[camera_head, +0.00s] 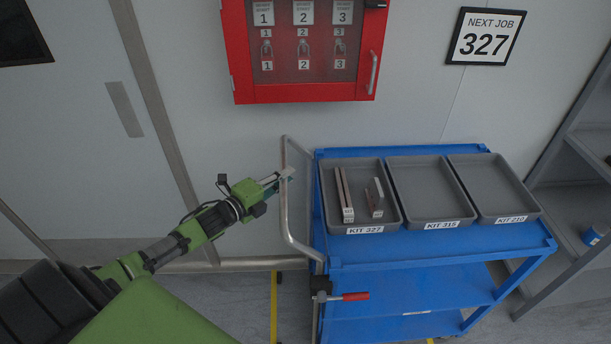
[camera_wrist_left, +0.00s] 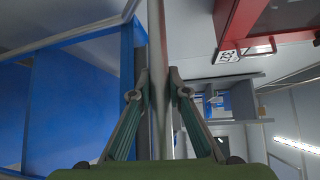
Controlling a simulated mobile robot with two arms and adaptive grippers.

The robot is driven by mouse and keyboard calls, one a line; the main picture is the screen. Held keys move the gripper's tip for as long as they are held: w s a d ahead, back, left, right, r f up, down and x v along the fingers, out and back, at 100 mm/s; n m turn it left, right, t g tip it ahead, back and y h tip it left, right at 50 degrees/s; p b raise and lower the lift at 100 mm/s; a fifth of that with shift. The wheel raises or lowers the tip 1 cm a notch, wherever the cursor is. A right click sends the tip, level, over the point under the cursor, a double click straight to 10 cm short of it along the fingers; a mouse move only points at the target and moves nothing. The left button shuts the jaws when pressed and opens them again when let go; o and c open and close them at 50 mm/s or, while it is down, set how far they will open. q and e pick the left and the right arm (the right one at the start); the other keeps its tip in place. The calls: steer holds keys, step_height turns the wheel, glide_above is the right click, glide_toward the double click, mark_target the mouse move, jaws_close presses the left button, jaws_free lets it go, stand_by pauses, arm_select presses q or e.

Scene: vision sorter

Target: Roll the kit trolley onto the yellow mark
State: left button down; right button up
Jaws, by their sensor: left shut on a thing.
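The kit trolley (camera_head: 400,258) is blue with several shelves and a grey tubular push handle (camera_head: 284,215) on its left side. My left gripper (camera_head: 285,177) is shut on the upright part of that handle; in the left wrist view the fingers (camera_wrist_left: 160,90) sit on both sides of the tube (camera_wrist_left: 157,45). The trolley also shows in the left wrist view (camera_wrist_left: 75,100). Yellow lines (camera_head: 274,305) show on the floor beneath the handle end of the trolley; the rest of the mark is hidden. My right gripper is not in view.
Trays KIT 327 (camera_head: 361,229), KIT 315 (camera_head: 430,220) and KIT 215 (camera_head: 505,215) stand on the trolley top; KIT 327 holds several bar-shaped parts. A red-handled lever (camera_head: 355,296) is at the trolley's lower left. A red cabinet (camera_head: 303,92) hangs above. Grey shelving (camera_head: 570,190) stands close at right.

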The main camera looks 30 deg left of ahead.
arm_select(q)
steer(key=s+a, duration=0.8)
steer(key=a, duration=0.4)
steer(key=shift+s+a, duration=0.2)
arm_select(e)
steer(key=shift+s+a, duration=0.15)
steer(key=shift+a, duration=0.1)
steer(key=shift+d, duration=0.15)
arm_select(q)
steer(key=c, duration=1.9)
jaws_free()
steer(key=v, duration=1.2)
steer(key=shift+a, duration=0.1)
